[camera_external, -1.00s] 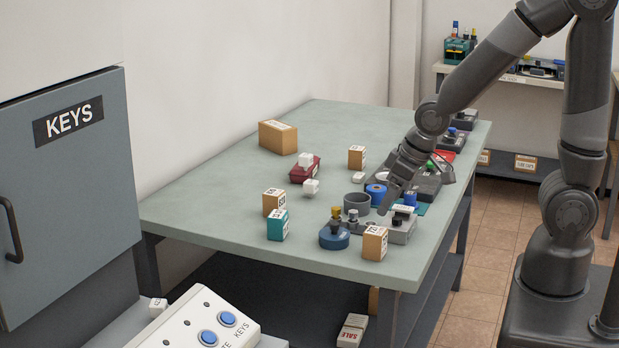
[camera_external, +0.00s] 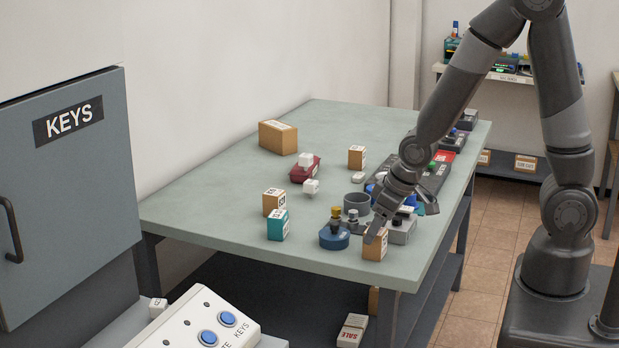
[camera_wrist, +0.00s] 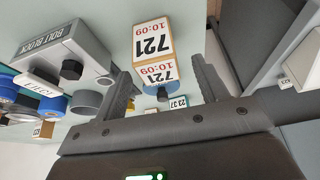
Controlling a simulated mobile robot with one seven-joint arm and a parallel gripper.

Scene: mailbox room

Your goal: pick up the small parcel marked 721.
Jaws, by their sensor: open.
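The small parcel marked 721 (camera_wrist: 152,40) is a brown box with white labels reading 721 and 10:09. It stands near the table's front right corner, where it also shows in the external view (camera_external: 375,247). My gripper (camera_wrist: 163,85) is open, with its two fingers apart and nothing between the tips that I can see it gripping. In the external view my gripper (camera_external: 378,226) is just above the parcel, its fingers partly covering the parcel's top. In the wrist view the parcel lies ahead between the two fingers. I cannot tell whether a finger touches it.
A grey bolt block (camera_wrist: 62,50) stands close beside the parcel. A blue round base with a yellow knob (camera_external: 334,236) is to its left. A teal box (camera_external: 278,226) and another brown parcel (camera_external: 273,203) stand further left. The table (camera_external: 215,215) is clear along its left side.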

